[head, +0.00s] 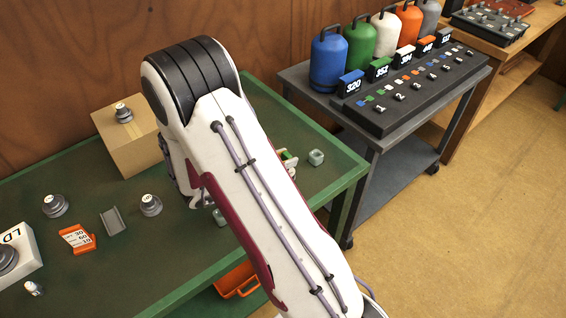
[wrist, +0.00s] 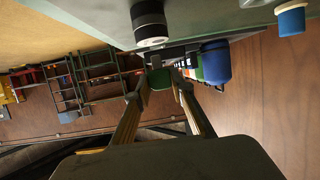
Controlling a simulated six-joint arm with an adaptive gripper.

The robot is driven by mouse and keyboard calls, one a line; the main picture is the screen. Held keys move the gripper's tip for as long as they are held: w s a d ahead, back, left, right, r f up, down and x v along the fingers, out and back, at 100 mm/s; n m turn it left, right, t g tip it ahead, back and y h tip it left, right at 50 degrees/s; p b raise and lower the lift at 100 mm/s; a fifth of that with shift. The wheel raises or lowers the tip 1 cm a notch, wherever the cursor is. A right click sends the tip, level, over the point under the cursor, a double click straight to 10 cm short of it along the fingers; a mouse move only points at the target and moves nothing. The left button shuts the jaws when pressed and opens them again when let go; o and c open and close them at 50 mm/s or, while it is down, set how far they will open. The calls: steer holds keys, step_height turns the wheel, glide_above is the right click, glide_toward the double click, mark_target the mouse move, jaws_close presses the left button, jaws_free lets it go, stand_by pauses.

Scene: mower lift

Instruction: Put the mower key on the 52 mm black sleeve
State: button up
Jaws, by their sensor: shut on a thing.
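My gripper (wrist: 164,84) shows in the wrist view, its two fingers a little apart and shut on a small green piece (wrist: 160,78), apparently the mower key; its shape is mostly hidden. In the head view my arm covers the gripper. A black cylinder with a white end (wrist: 150,22) is above the fingertips in the wrist picture, apart from them. In the head view, dark round pieces with pale tops stand on the table (head: 55,205), (head: 150,204) and on a cardboard box (head: 123,113). Their size markings are unreadable, so I cannot tell which is the 52 mm sleeve.
The green table (head: 250,96) also holds a white LD box (head: 18,255), an orange number card (head: 77,238), a grey bracket (head: 112,221) and a small grey block (head: 316,157). A cart (head: 400,120) with coloured canisters stands at right. A blue cylinder (wrist: 292,18) shows in the wrist view.

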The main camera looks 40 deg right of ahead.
steer(key=shift+f, duration=0.85)
steer(key=shift+f, duration=0.1)
steer(key=o, duration=1)
steer(key=shift+v, duration=6)
